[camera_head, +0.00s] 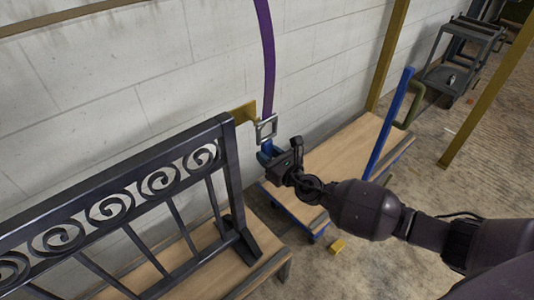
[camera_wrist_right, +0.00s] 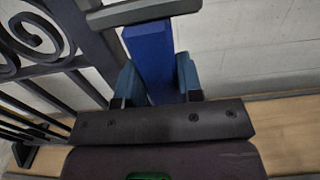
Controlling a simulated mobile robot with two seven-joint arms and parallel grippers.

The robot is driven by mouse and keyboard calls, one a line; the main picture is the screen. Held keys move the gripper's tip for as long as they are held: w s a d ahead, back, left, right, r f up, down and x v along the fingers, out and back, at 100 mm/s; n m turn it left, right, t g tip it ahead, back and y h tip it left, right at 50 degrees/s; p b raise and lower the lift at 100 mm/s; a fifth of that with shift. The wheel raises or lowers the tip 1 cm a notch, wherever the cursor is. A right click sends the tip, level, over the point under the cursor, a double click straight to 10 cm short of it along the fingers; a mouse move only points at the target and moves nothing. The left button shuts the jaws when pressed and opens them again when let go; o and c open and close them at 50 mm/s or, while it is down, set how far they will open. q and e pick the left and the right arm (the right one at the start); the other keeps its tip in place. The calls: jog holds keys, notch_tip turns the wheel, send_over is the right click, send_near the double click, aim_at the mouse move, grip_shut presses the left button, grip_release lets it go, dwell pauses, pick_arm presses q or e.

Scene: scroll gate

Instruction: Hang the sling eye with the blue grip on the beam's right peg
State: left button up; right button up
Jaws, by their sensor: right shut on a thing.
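The sling is a purple strap (camera_head: 268,50) hanging from above, with a square grey metal eye (camera_head: 266,129) at its lower end. The blue grip (camera_head: 267,148) sits just below the eye. My right gripper (camera_head: 273,158) is shut on it. In the right wrist view the blue grip (camera_wrist_right: 150,60) stands between my two fingers, below the grey bar of the eye (camera_wrist_right: 142,11). A yellow peg (camera_head: 243,112) sticks out at the gate's upper right corner, close to the eye's left side. I cannot tell whether the eye is around its tip. My left gripper is not in view.
The black scroll gate (camera_head: 140,195) stands on a wooden-topped base at the left. A wooden-decked cart (camera_head: 335,160) with a blue post is behind my right arm. A white block wall (camera_head: 130,80) is close behind.

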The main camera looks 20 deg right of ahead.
jog(key=shift+v, duration=2.5)
jog(key=shift+r, duration=0.15)
